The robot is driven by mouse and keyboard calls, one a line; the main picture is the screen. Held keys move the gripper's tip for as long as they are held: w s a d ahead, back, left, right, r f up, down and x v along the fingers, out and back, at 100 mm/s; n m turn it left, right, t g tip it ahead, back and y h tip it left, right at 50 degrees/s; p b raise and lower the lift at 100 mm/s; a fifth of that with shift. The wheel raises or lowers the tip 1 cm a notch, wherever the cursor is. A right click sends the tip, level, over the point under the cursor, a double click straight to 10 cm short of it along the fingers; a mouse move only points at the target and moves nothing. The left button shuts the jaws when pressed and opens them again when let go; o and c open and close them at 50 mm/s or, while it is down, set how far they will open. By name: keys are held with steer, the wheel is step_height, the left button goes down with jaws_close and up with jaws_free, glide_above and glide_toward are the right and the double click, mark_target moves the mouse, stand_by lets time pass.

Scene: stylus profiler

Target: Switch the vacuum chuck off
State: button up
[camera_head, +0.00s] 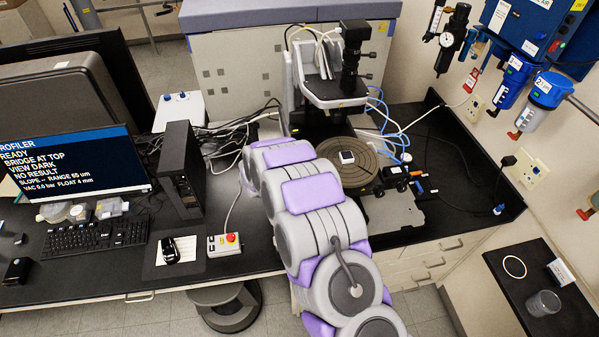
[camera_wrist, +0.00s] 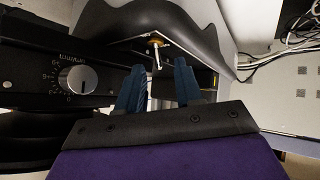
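The round brown chuck (camera_head: 364,177) sits on the stage of the profiler, with a small white-framed dark sample (camera_head: 346,157) on it. In the wrist view a small metal toggle switch (camera_wrist: 157,54) with a brass collar sticks out under a grey housing, its lever pointing down in the picture. My gripper (camera_wrist: 158,68) is open, its two dark blue fingers to either side of the lever; I cannot tell whether either touches it. In the head view my arm hides the gripper and the switch.
A black panel with a silver dial (camera_wrist: 76,79) is left of my fingers in the wrist view. The profiler column and camera (camera_head: 352,60) stand behind the chuck. A red-button box (camera_head: 226,243) and a mouse (camera_head: 170,250) lie left of my arm. Cables cross the bench.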

steer(key=b+v, duration=0.1)
steer(key=v, duration=1.4)
steer(key=shift+a, duration=0.2)
